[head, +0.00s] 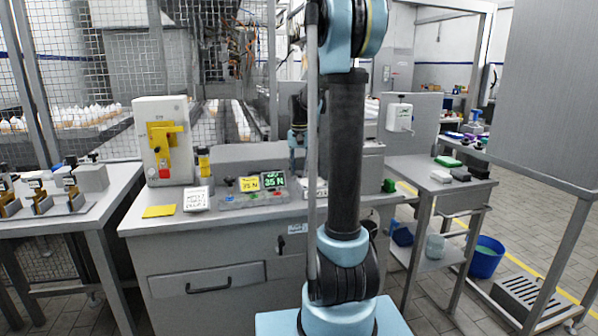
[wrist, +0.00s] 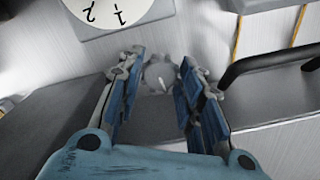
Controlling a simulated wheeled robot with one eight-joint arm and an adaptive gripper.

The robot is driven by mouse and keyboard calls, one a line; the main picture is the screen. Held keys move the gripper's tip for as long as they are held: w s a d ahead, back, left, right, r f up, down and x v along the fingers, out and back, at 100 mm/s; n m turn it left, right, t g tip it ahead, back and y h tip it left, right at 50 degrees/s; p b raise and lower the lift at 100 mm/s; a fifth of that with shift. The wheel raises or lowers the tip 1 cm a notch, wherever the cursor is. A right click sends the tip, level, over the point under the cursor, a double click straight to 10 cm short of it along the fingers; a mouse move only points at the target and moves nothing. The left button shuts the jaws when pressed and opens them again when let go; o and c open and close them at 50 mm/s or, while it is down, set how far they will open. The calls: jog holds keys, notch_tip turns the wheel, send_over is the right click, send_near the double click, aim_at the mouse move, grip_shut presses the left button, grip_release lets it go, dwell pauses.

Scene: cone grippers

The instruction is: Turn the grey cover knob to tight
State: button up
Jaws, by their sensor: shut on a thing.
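In the wrist view the grey cover knob (wrist: 160,76) sits on a pale metal face, with a light pointer mark on it. My gripper (wrist: 161,64) has its two blue-padded fingers on either side of the knob and is shut on it. The fingers hide the knob's sides. A white dial plate (wrist: 115,12) with the digits 1 and 2, seen upside down, is just above the left finger, cut off by the frame edge. In the head view my arm stands in front of the workbench (head: 160,224), and I cannot make out the knob or fingertips there.
A black bar handle (wrist: 270,64) lies right of the gripper in the wrist view. A side table (head: 437,178) stands right, with a blue bucket (head: 486,257) beyond.

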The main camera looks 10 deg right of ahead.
aim_at(299, 172)
jog(key=shift+w+m, duration=0.1)
jog(key=shift+m, duration=0.4)
jog(key=o, duration=0.8)
jog(key=shift+r, duration=0.1)
notch_tip(299, 172, up, 12)
dwell(0.4)
